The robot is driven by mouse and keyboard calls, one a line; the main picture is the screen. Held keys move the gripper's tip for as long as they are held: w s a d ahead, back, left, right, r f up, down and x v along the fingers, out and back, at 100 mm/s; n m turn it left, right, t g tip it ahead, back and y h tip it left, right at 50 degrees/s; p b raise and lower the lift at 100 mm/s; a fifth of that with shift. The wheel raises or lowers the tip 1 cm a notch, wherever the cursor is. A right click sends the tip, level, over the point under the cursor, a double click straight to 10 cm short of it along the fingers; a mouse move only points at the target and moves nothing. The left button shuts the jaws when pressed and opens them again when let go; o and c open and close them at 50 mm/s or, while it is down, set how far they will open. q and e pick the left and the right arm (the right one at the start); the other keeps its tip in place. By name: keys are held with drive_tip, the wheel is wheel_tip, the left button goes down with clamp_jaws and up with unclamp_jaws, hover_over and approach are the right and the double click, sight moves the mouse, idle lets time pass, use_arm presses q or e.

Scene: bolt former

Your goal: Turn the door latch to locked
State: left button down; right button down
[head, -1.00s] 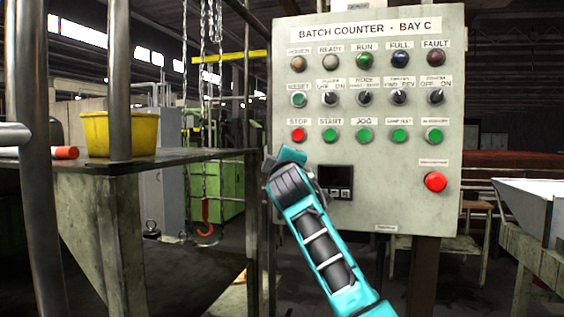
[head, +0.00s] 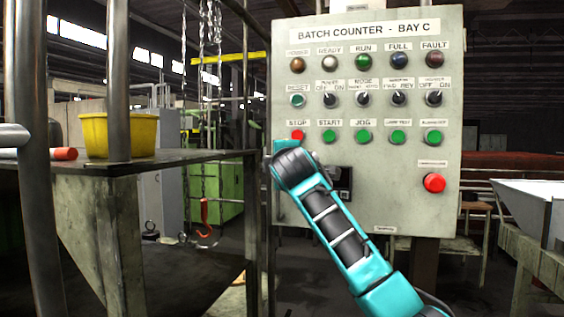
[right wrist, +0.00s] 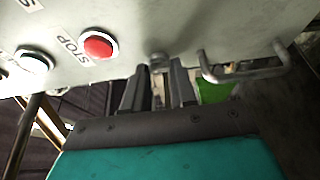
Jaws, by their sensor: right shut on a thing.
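The grey control box (head: 400,210), labelled "BATCH COUNTER - BAY C", stands in the middle of the head view. In the right wrist view a small grey metal latch (right wrist: 157,60) sits at the box's edge, near the red STOP button (right wrist: 98,46). My right gripper (right wrist: 158,72) has its two dark fingers on either side of the latch, shut on it. The fingers partly cover the latch, and I cannot tell which way it is turned. In the head view my teal right arm reaches the box's left edge and hides the latch and fingers. My left gripper is not in view.
A bent metal handle (right wrist: 246,72) sticks out beside the latch in the right wrist view. The box face carries several buttons, lamps and switches, including a large red button (head: 434,183). A dark table with a yellow bin (head: 95,135) stands left; chains and a hook hang behind.

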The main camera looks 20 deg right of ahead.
drive_tip(key=c, duration=0.9)
unclamp_jaws()
drive_tip(key=b+v, duration=0.2)
drive_tip(key=v, duration=1.1)
